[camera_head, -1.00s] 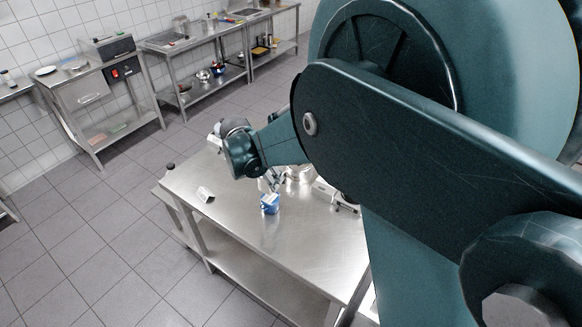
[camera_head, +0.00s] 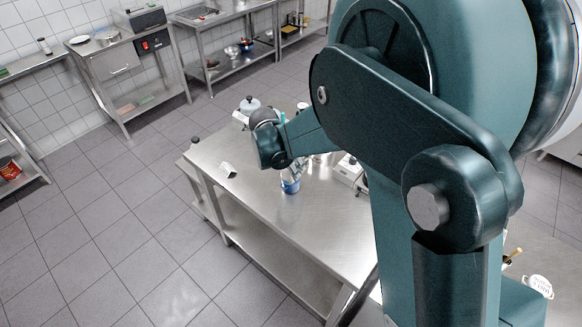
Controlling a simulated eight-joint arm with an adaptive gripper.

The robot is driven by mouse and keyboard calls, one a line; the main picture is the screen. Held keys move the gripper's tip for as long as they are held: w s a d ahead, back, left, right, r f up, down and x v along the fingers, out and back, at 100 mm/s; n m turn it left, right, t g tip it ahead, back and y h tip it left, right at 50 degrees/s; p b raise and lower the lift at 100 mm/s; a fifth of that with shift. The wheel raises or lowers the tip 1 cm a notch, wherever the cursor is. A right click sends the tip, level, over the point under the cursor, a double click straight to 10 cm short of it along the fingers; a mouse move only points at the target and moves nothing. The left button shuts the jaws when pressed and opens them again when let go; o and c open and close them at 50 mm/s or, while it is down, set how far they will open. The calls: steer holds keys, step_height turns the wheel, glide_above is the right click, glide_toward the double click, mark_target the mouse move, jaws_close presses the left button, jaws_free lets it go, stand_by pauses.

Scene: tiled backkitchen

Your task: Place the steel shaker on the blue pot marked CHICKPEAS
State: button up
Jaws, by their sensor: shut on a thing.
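The blue pot (camera_head: 290,187) stands on the steel table (camera_head: 300,215), close to its left part. Its lettering is too small to read. My gripper (camera_head: 290,173) is right above the pot, pointing down, and is small and partly hidden by my own wrist. It is shut on a small pale metallic thing, which I take to be the steel shaker. I cannot tell whether the shaker touches the pot or hangs just over it.
A small white card (camera_head: 228,170) stands on the table left of the pot. A pale boxy device (camera_head: 348,170) stands to the right. The table front is clear. My arm covers the right side.

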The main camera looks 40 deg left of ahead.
steer(key=shift+f, duration=0.2)
steer(key=o, duration=1)
steer(key=shift+r, duration=0.3)
steer(key=shift+v, duration=5.9)
steer(key=shift+s, duration=0.1)
